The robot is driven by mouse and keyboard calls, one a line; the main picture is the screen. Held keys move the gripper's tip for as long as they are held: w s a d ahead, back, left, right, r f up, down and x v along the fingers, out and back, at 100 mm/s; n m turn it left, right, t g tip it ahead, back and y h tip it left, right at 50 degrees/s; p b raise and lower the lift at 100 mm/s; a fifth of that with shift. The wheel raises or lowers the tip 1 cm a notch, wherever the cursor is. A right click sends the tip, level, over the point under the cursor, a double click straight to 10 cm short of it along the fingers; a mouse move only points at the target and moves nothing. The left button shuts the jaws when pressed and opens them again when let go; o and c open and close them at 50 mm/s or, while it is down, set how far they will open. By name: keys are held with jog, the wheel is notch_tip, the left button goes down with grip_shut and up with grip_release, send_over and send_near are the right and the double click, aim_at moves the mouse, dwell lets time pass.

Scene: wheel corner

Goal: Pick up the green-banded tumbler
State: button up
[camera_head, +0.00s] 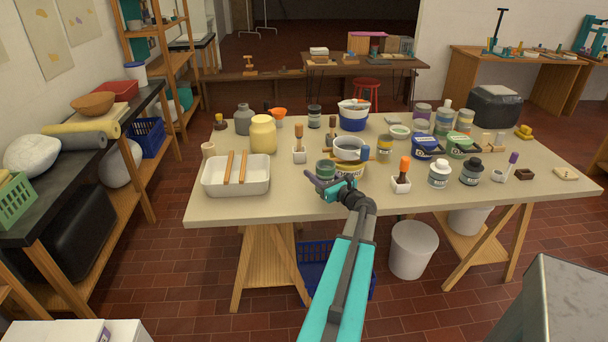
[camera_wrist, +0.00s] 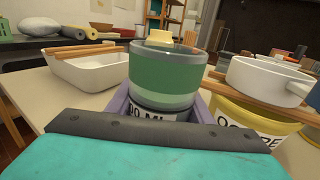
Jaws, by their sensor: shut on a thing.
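The green-banded tumbler (camera_wrist: 168,78) fills the middle of the wrist view. It is a clear, upright vessel with a wide green band, a paler band below and a partly hidden white label. My gripper (camera_wrist: 163,108) has its purple jaws on both sides of the tumbler's lower part, shut on it. In the head view the tumbler (camera_head: 325,169) shows at the table's near side, just above my gripper (camera_head: 327,184). The tumbler's base is hidden, so I cannot tell whether it touches the table.
A yellow tub (camera_wrist: 255,125) with a pale pan (camera_wrist: 268,80) above it stands close on the right. A white tray (camera_wrist: 92,70) with wooden sticks is on the left. Several jars and brush holders crowd the table (camera_head: 420,197). Its front left strip is clear.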

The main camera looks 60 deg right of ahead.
aim_at(330, 174)
jog(key=shift+s+d+r+b, duration=0.15)
jog(key=shift+s+b, duration=0.05)
jog(key=shift+s, duration=0.95)
jog(key=shift+s+d+r+b, duration=0.1)
jog(key=shift+s+d+b, duration=0.05)
jog(key=shift+s, duration=1)
